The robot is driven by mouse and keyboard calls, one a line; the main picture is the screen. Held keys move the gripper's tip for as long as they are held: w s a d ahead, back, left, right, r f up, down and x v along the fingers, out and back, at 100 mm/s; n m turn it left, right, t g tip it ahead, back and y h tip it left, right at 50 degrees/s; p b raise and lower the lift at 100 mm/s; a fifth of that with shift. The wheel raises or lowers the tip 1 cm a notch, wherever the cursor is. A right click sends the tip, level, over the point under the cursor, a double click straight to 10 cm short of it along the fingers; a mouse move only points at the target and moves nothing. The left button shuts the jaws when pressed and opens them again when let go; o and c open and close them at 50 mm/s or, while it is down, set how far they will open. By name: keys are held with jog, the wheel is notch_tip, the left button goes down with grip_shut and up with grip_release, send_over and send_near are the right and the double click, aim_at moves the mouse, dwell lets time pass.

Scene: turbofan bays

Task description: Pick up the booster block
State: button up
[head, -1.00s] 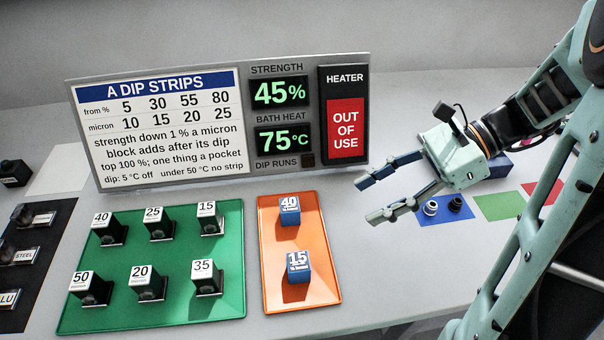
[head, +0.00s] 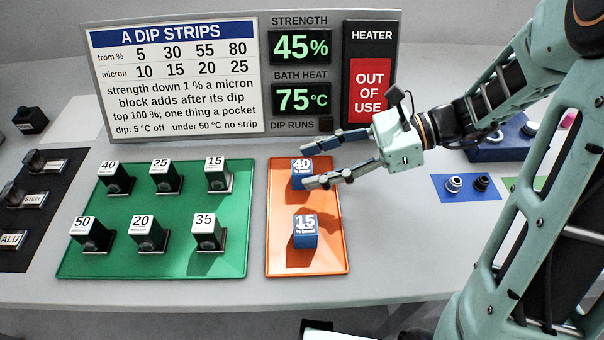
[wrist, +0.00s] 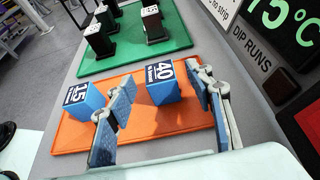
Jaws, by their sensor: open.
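The block marked 40 (head: 300,181) is at the back and the block marked 15 (head: 305,237) is in front. Small print under each number is too fine to read surely. My gripper (head: 307,166) is open and empty, reaching in from the right, its fingertips overlapping the 40 block in the head view. In the wrist view the 40 block (wrist: 162,85) appears between the two open fingers, and the 15 block (wrist: 85,100) lies outside the left finger. I cannot tell whether a finger touches the 40 block.
The orange tray (head: 318,262) lies beside a green tray (head: 160,265) with several dark, white-topped numbered blocks. A sign panel (head: 180,75) stands behind, showing strength 45%, bath heat 75°C and heater out of use. A blue mat (head: 462,195) with two small rings lies right.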

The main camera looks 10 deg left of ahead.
jog(key=x, duration=0.3)
jog(key=c, duration=1.3)
jog(key=shift+r, duration=0.2)
